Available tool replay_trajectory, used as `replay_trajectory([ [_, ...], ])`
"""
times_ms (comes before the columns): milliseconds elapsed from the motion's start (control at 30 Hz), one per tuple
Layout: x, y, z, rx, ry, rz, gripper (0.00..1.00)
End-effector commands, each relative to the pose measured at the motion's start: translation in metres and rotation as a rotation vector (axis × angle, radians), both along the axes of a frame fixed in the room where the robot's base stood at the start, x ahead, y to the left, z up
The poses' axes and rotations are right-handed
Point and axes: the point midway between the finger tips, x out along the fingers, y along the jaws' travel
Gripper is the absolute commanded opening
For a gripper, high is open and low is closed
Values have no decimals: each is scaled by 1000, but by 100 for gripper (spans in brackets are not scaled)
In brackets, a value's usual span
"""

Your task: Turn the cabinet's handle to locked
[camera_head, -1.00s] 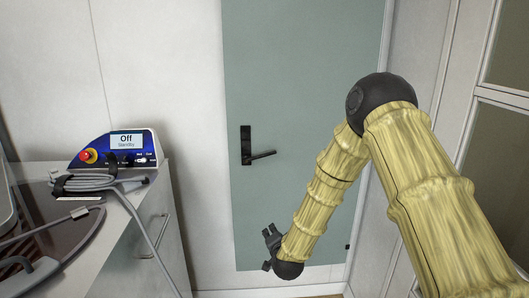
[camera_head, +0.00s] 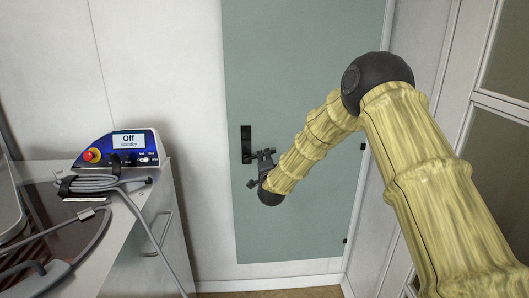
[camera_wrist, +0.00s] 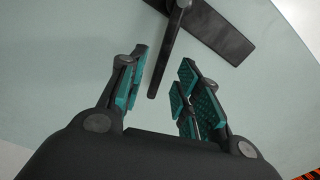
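The cabinet's door (camera_head: 295,60) is a tall grey-green panel, shut. Its dark handle has an upright backplate (camera_head: 246,143) at the door's left side. In the wrist view the backplate (camera_wrist: 222,32) lies at the upper right, and the lever (camera_wrist: 170,45) reaches from it into the gap between my fingers. My gripper (camera_head: 263,160) is at the handle and hides most of the lever in the head view. In the wrist view my gripper (camera_wrist: 163,68) is open, with teal-padded fingers on either side of the lever. Neither finger clearly touches it.
A panelled wall with glass (camera_head: 495,140) is close on the right. Some floor shows below the door.

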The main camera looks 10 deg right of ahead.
Motion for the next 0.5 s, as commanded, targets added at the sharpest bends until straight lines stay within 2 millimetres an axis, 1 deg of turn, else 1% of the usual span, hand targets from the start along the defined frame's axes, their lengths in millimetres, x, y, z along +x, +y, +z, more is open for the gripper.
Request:
replay_trajectory([
  [33,8,0,2,-1,0,0,33],
  [100,17,-1,2,0,-1,-1,33],
  [233,30,-2,1,0,0,-1,33],
  [400,39,-2,0,0,0,0,33],
  [500,41,-2,0,0,1,1,33],
])
